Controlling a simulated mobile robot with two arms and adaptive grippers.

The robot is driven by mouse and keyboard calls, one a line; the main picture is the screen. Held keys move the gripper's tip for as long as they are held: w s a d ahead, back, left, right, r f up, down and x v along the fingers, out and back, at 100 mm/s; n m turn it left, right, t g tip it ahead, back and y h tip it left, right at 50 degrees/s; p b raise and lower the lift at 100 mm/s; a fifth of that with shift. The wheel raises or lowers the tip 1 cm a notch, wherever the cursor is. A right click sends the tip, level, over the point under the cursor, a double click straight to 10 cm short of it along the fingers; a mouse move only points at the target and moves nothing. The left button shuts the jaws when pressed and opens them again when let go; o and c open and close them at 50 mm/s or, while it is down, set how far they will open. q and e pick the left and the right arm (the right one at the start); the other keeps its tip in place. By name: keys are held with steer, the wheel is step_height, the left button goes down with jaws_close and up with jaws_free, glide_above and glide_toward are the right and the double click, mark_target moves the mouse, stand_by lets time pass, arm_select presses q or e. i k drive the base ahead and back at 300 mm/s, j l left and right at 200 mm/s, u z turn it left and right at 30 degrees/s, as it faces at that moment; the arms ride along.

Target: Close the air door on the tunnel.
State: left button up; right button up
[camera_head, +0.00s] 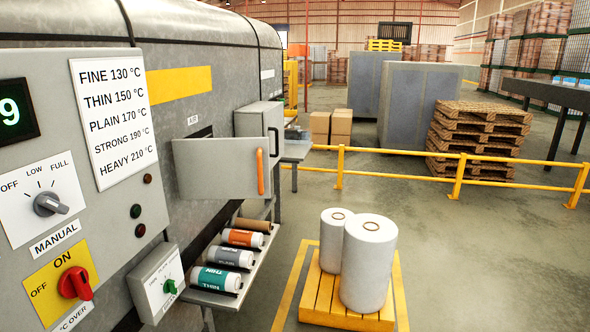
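The grey air door (210,168) stands swung out from the side of the grey tunnel (85,20). It has an upright orange handle (260,172) near its right edge. A small label reading "AIR" (193,120) is on the tunnel above it, and a dark opening (200,133) shows just over the door's top edge. The door hides the rest of that opening. Neither of my grippers is in view.
A control panel (110,215) with knobs fills the near left. Below the door, a shelf (222,298) holds several film rolls. Beyond it is a grey box with a black handle (262,120). A yellow pallet with white rolls (325,300) stands on the floor at right.

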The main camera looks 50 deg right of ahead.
mark_target(206, 168)
steer(key=z, duration=1.25)
